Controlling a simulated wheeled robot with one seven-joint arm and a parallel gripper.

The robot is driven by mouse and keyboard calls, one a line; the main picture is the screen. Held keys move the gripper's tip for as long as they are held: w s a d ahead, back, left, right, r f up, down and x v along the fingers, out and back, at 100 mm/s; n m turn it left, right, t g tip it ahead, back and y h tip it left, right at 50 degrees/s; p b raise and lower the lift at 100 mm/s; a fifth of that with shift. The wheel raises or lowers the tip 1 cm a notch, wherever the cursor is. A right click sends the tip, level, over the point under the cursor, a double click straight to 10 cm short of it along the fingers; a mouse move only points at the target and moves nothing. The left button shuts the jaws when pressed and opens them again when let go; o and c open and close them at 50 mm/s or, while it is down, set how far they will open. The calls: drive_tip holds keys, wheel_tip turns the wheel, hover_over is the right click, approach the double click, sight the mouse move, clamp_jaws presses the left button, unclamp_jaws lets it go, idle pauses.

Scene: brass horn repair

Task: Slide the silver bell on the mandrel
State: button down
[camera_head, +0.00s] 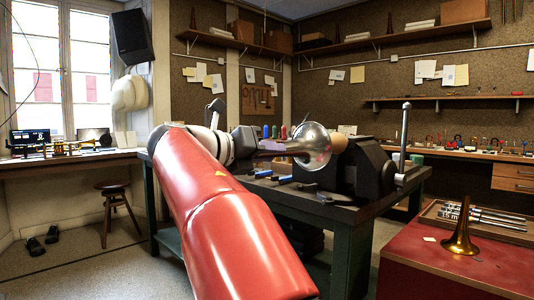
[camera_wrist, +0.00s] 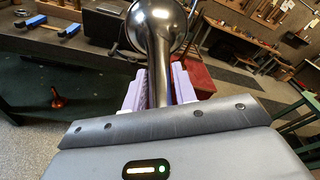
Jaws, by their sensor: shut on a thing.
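The silver bell (camera_head: 313,147) is held with its flared mouth toward the right, in front of the dark vise (camera_head: 372,168) on the workbench. In the wrist view the bell (camera_wrist: 158,45) extends away from me, narrow stem toward me. My gripper (camera_head: 270,147) is shut on the stem; its pale purple jaws (camera_wrist: 159,78) lie on both sides of it. A tan rounded end (camera_head: 347,130) and a grey piece show just right of the bell rim, perhaps the mandrel. I cannot tell whether the bell is around it or apart; the flare hides that part.
The green-legged workbench (camera_head: 342,215) carries blue-handled tools and several coloured handles behind my arm. An upright lever (camera_head: 404,135) stands right of the vise. A brass bell (camera_head: 460,232) stands on the red cabinet (camera_head: 410,262) beside a tool tray (camera_head: 476,222). A stool (camera_head: 113,200) stands left.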

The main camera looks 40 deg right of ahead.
sight(281, 157)
drive_tip(key=shift+w+d, duration=0.15)
drive_tip(key=shift+d, duration=1.9)
drive_tip(key=shift+w+d, duration=0.2)
drive_tip(key=shift+d, duration=2.2)
drive_tip(key=shift+w+d, duration=0.15)
drive_tip(key=shift+d, duration=2.25)
drive_tip(key=c, duration=1)
unclamp_jaws()
drive_tip(key=shift+c, duration=0.2)
drive_tip(key=a, duration=0.5)
drive_tip(key=a+r, duration=0.1)
drive_tip(key=a, duration=0.1)
drive_tip(key=shift+a, duration=0.35)
